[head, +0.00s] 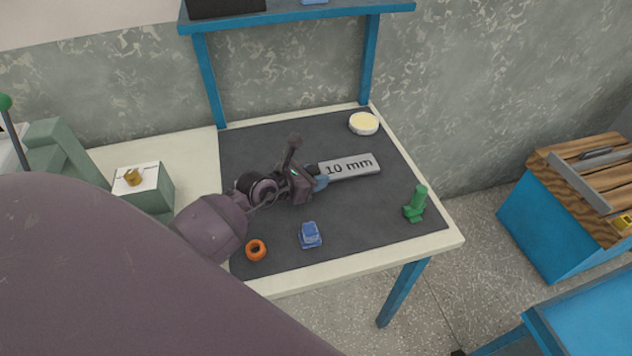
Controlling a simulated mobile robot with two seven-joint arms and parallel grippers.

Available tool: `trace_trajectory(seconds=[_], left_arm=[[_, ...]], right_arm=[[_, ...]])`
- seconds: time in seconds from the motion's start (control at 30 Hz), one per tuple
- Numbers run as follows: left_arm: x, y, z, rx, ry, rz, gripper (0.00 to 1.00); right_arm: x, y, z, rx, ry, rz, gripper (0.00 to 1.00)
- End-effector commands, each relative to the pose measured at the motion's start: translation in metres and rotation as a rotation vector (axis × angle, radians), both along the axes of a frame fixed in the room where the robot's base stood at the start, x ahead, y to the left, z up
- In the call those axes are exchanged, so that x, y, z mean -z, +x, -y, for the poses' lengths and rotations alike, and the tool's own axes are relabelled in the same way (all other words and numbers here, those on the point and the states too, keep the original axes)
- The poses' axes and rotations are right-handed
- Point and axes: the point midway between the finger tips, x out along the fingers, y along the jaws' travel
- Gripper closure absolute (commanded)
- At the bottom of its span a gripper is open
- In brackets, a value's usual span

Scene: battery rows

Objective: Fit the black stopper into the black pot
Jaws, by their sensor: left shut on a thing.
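My left gripper (315,181) reaches over the dark mat from the left, beside the grey plate marked "10 mm". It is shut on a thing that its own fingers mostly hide. A small black piece (312,169) shows at the fingers; I cannot tell whether it is the black stopper or part of the black pot. Neither the stopper nor the pot can be made out clearly elsewhere on the mat. My right gripper is not in view.
On the mat (270,140) are the "10 mm" plate (350,167), a pale round dish (364,124), a green part (416,204), a blue block (310,235) and an orange ring (256,250). A blue shelf frame (209,80) stands behind.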

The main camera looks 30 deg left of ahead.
Motion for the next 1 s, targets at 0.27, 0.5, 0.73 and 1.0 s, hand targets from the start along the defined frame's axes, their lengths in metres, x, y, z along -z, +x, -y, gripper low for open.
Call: trace_trajectory(seconds=[0.27, 0.5, 0.73, 1.0], left_arm=[[0.0173, 0.0001, -0.0001, -0.001, -0.001, 0.001, 0.90], [0.0205, 0.0000, -0.0002, -0.002, -0.001, 0.000, 0.90], [0.0202, 0.0000, -0.0002, -0.001, -0.001, 0.000, 0.42], [0.0183, 0.0001, -0.0002, -0.001, -0.001, 0.001, 0.42]], right_arm=[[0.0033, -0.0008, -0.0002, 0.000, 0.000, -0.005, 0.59], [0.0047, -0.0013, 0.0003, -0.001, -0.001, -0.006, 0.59], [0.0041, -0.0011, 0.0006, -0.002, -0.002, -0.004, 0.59], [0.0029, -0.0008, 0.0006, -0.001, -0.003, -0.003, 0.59]])
